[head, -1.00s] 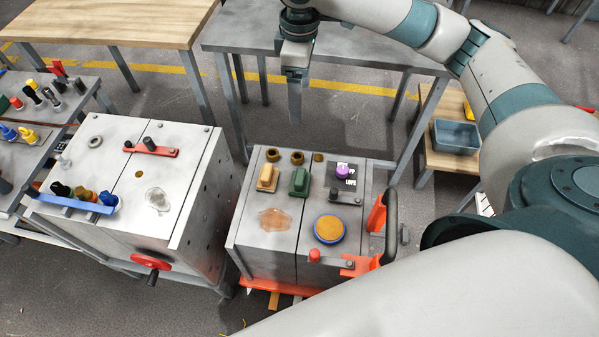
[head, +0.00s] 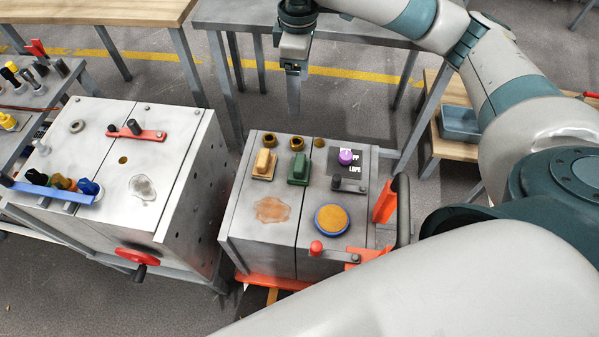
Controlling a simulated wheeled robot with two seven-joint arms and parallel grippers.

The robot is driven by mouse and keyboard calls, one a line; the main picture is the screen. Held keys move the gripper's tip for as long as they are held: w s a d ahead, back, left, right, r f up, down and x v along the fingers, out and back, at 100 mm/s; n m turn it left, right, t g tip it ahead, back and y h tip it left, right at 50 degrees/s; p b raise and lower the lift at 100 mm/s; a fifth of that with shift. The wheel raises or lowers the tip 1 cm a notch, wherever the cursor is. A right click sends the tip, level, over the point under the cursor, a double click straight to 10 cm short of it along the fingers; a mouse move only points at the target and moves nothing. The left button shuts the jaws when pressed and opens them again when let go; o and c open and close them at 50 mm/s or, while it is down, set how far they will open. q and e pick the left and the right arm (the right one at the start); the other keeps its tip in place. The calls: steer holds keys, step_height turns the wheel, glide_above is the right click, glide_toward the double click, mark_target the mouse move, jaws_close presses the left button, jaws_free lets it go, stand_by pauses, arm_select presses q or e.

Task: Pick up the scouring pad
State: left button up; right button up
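A green block with a raised grip (head: 299,170), which looks like the scouring pad, sits on the top of the right grey metal cabinet (head: 250,226). A tan block of similar shape (head: 263,165) stands just left of it. My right gripper (head: 294,112) points down beyond the cabinet's far edge, apart from the green block. Its fingers overlap in this view, so their opening is hidden, and nothing shows in them. My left gripper is not in view.
A second cabinet (head: 187,175) stands left. A grey table (head: 350,36) stands behind.

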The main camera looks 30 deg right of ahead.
arm_select(q)
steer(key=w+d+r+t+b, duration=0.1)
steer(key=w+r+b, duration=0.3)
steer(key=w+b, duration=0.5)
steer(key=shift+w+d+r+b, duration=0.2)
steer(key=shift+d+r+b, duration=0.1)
steer(key=shift+b, duration=0.95)
